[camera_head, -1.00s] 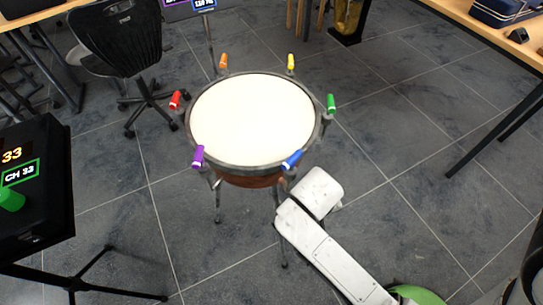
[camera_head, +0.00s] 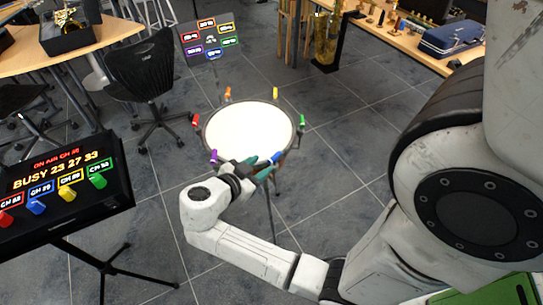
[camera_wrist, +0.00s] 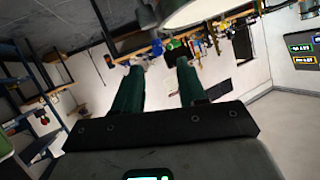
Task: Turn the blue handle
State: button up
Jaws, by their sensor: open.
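A round drum (camera_head: 248,131) with a white top stands on thin legs in the middle of the head view. Coloured handles sit around its rim. The blue handle (camera_head: 277,157) is at the front right of the rim. My gripper (camera_head: 262,165), with dark green fingers, is at the drum's front edge, just left of the blue handle. Whether it touches the handle I cannot tell. In the wrist view my gripper (camera_wrist: 159,66) has its two fingers apart, with no handle clearly between them.
The purple handle (camera_head: 214,156) is on the rim left of my gripper. A black panel (camera_head: 66,187) on a stand at left carries several coloured handles, one also blue (camera_head: 37,207). A chair (camera_head: 143,70) stands behind. A table with a blue case (camera_head: 452,37) is at back right.

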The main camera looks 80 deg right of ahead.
aim_at(273, 158)
jog(key=p+x, duration=0.1)
jog(key=x, duration=0.9)
jog(key=shift+f, duration=0.1)
grip_shut()
